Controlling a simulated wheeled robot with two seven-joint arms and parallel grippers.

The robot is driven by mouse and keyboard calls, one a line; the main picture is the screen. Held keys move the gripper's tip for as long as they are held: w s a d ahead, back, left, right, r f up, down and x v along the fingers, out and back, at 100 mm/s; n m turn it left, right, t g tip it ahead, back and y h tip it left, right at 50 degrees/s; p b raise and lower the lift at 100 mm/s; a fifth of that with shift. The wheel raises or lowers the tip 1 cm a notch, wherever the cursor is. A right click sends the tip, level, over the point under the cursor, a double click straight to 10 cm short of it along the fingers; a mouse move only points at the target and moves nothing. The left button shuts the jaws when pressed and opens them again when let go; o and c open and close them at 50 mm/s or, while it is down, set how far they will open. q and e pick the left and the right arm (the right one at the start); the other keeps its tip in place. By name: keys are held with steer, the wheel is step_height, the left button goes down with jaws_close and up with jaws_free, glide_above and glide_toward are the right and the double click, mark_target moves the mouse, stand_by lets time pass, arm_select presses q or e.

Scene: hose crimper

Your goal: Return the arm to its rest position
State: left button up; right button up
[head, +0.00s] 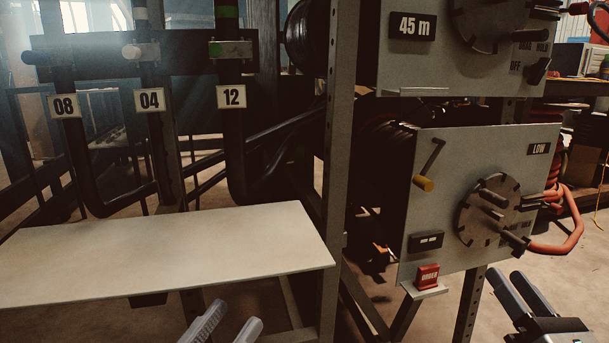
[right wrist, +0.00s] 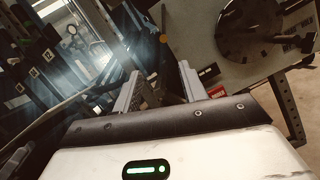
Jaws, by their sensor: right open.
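My left gripper (head: 222,326) shows only its two grey fingertips at the bottom edge of the head view, below the pale shelf. A gap shows between the tips, and nothing is seen between them. My right gripper (head: 524,292) is at the bottom right of the head view, in front of and below the lower grey panel (head: 440,205). Its two fingers are apart and empty. In the right wrist view the right gripper's fingers (right wrist: 158,85) stand wide apart with nothing held. The arms behind both grippers are mostly out of view.
An upper panel (head: 440,60) reads "45 m". A pale shelf (head: 160,250) lies left, below pipes tagged 08, 04 and 12. A red hose (head: 565,235) hangs right.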

arm_select(q)
steer(key=s+a+r+n+g+y+p, duration=0.1)
steer(key=s+a+n+g+y+p, duration=0.2)
steer(key=p, duration=2.7)
steer(key=s+a+g+y, duration=0.2)
steer(key=a+g+y, duration=0.1)
steer(key=g+y, duration=0.1)
steer(key=shift+s+r+n+g+y, duration=0.2)
steer(key=shift+s+n+g+y, duration=0.2)
steer(key=shift+g, duration=0.1)
arm_select(e)
steer(key=s+a+r+m+g, duration=0.1)
steer(key=s+a+m+g, duration=0.4)
steer(key=m, duration=1)
steer(key=s+a+r+m+g, duration=0.1)
steer(key=s+a+m+g, duration=0.4)
steer(key=a+m, duration=0.5)
steer(key=s+m, duration=0.2)
steer(key=m, duration=0.4)
steer(key=shift+s+a+r+y, duration=0.15)
steer(key=shift+a+r+y, duration=0.15)
steer(key=shift+r, duration=0.1)
steer(key=shift+d, duration=0.1)
